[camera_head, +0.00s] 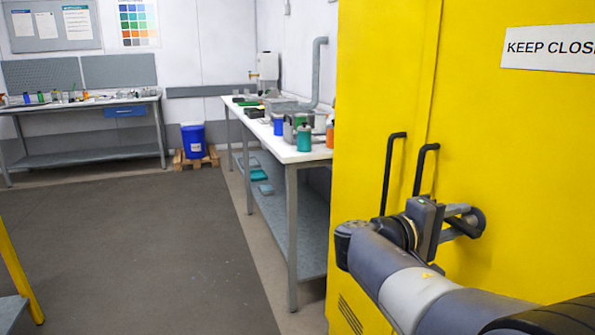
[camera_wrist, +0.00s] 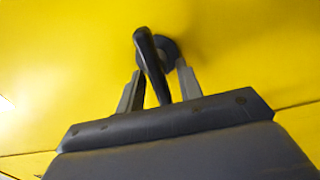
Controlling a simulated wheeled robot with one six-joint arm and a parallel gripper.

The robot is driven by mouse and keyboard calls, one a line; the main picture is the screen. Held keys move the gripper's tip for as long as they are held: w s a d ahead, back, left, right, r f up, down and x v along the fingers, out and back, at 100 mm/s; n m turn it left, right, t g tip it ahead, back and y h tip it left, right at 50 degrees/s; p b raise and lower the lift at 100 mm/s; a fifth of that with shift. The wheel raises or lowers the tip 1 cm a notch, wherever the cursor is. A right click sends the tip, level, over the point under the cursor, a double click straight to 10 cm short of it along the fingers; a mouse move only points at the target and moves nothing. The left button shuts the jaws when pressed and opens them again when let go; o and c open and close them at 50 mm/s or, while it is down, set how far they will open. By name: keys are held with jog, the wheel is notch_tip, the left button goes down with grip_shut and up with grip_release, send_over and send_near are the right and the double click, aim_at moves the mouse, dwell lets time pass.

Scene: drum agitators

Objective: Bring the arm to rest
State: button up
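My gripper (camera_head: 462,222) is at the front of the yellow cabinet (camera_head: 540,160), at the lower right of the head view. In the wrist view, my gripper (camera_wrist: 159,67) has its two grey fingers apart, one on each side of a dark lever handle (camera_wrist: 149,54). A gap shows between the lever and the right finger; the left finger is close to the lever, and I cannot tell if it touches. The lever's round base (camera_wrist: 168,50) is on the yellow surface. In the head view, my arm reaches in from the lower right corner and partly hides the handle.
Two black upright pulls (camera_head: 391,172) (camera_head: 424,168) stand out from the cabinet just left of and above my gripper. A white workbench (camera_head: 262,125) with bottles stands left of the cabinet. A blue bucket (camera_head: 193,140) sits on a pallet behind. The grey floor (camera_head: 130,250) is clear.

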jog(key=p+v, duration=0.1)
jog(key=v, duration=1)
jog(key=b+x, duration=0.1)
jog(key=x, duration=1)
jog(key=shift+f+m+b, duration=0.25)
jog(key=shift+m+b, duration=0.05)
jog(key=shift+b, duration=0.25)
jog(key=shift+r+m+b, duration=0.15)
jog(key=shift+m+b, duration=0.65)
jog(key=shift+m, duration=0.3)
jog(key=shift+r+m+b, duration=0.3)
jog(key=shift+m+b, duration=0.3)
jog(key=shift+m, duration=0.6)
jog(key=shift+s+r, duration=0.1)
jog(key=shift+r, duration=0.1)
